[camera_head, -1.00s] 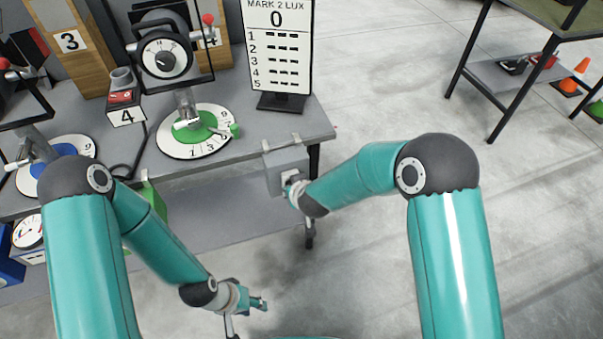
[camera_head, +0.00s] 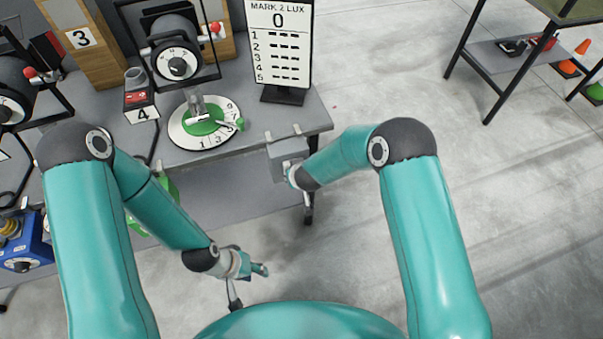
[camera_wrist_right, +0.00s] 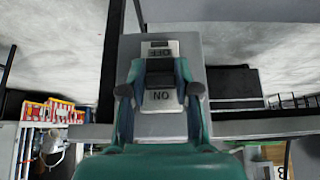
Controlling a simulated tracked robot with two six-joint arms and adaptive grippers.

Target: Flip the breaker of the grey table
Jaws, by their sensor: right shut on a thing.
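The grey table (camera_head: 255,128) spans the upper left of the head view. A grey breaker box (camera_head: 288,149) is fixed at its near right edge. My right gripper (camera_wrist_right: 160,78) is at the box, its two fingers shut on the dark breaker switch (camera_wrist_right: 160,66). In the right wrist view, an OFF label shows above the switch and an ON label below it, both upside down. The exact tilt of the switch is hard to tell. My left gripper (camera_head: 257,268) hangs low in front of the table, away from everything; its jaw opening is unclear.
On the table stand a scoreboard (camera_head: 278,45), a green and white dial (camera_head: 204,124), a box marked 4 (camera_head: 142,112) and a gauge (camera_head: 177,63). A dark-framed table (camera_head: 500,52) and a cone (camera_head: 582,47) are at upper right.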

